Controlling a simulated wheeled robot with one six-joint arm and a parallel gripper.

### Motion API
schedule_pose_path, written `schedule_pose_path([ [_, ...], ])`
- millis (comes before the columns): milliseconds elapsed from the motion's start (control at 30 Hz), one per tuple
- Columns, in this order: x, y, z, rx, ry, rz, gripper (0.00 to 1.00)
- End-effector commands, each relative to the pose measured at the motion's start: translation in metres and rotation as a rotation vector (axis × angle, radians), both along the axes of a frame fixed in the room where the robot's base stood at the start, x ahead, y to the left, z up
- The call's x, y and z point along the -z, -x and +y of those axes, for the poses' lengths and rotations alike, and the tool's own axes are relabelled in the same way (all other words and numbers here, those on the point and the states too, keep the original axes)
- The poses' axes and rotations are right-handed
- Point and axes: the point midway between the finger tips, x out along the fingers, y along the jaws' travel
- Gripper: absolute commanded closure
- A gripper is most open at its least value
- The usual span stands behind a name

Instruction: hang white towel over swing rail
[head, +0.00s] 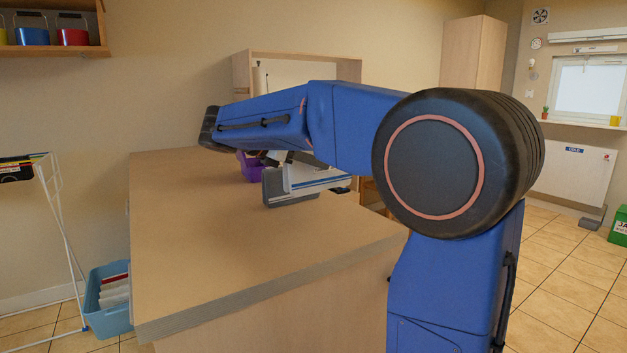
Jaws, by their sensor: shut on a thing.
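My blue arm crosses the middle of the head view, reaching left over the counter (215,240). I cannot make out my gripper or its fingertips; the arm hides the space behind it. A white and grey thing with a thin blue stripe (318,178) shows just under the arm, above or on the counter's far right part. I cannot tell whether it is the white towel. I cannot clearly pick out the swing rail.
A white rack (60,225) stands left, beside a blue basket (108,318) on the floor. A purple container (250,172) sits at the counter's back. A wall shelf (55,50) hangs upper left. The counter's front is bare. Tiled floor is open at right.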

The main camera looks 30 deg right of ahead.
Motion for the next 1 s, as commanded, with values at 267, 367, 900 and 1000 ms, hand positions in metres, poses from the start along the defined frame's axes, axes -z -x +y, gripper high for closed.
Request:
schedule_pose_path([
  [267,0.002,-0.007,-0.007,-0.001,0.000,0.005,0.99],
  [367,0.020,-0.007,-0.007,-0.001,0.000,0.006,0.99],
  [900,0.076,-0.007,-0.007,0.000,0.000,0.003,0.99],
  [1000,0.086,-0.006,-0.007,-0.001,0.000,0.003,0.99],
])
